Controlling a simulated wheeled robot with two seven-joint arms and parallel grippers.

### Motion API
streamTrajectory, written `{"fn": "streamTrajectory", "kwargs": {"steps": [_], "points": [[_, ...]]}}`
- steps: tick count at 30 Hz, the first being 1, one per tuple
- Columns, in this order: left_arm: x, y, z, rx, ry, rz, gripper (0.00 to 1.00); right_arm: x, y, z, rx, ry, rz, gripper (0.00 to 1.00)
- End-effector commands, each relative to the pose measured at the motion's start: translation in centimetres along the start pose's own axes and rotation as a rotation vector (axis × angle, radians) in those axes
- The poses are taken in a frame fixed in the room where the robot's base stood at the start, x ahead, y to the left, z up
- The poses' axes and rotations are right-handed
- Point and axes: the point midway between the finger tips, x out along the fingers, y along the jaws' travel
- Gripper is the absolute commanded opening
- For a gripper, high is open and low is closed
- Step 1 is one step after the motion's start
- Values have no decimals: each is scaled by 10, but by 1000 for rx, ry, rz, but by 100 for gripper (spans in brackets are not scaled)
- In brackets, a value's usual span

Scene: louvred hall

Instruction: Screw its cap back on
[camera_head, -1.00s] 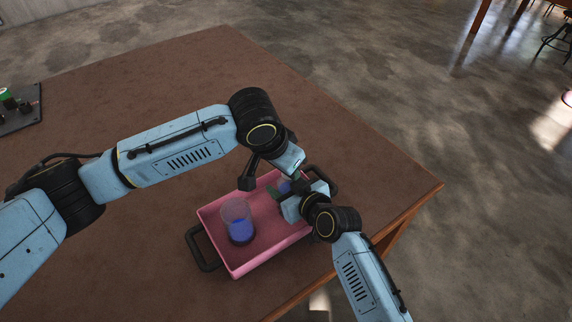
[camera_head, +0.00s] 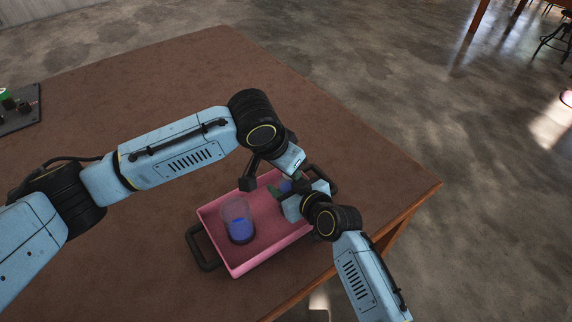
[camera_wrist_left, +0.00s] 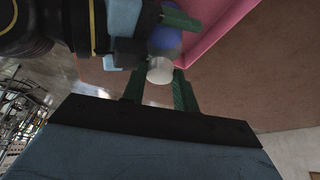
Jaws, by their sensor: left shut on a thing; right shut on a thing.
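A blue bottle (camera_head: 286,186) is at the far right end of the pink tray, mostly hidden by my grippers. My right gripper (camera_head: 274,190) is shut on it, its green fingers across the bottle's body. In the left wrist view the blue bottle (camera_wrist_left: 165,41) shows with a whitish cap (camera_wrist_left: 159,72) at its end. My left gripper (camera_wrist_left: 160,80) is shut on the cap, one green finger each side. The cap appears lined up with the bottle and touching or nearly touching it; I cannot tell whether the threads are engaged.
The pink tray (camera_head: 222,262) has black handles and stands near the table's right front edge. A dark board with small items (camera_head: 20,112) lies far left. The brown table (camera_head: 200,75) is otherwise clear.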

Motion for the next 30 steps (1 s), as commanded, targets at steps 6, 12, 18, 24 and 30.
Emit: {"fn": "streamTrajectory", "kwargs": {"steps": [6,12,18,24,30], "points": [[14,5,15,1,-38,8,8,2,-4,-11,-11,21,-5,9],[14,4,15,0,-38,7,36,2,-5,-11,-11,22,-7,9],[14,4,15,0,-38,7,36,2,-6,-11,-11,22,-8,9],[14,4,15,0,-38,7,36,2,-6,-11,-10,22,-8,9],[14,4,15,0,-39,7,36,2,-6,-11,-9,22,-9,9]]}}
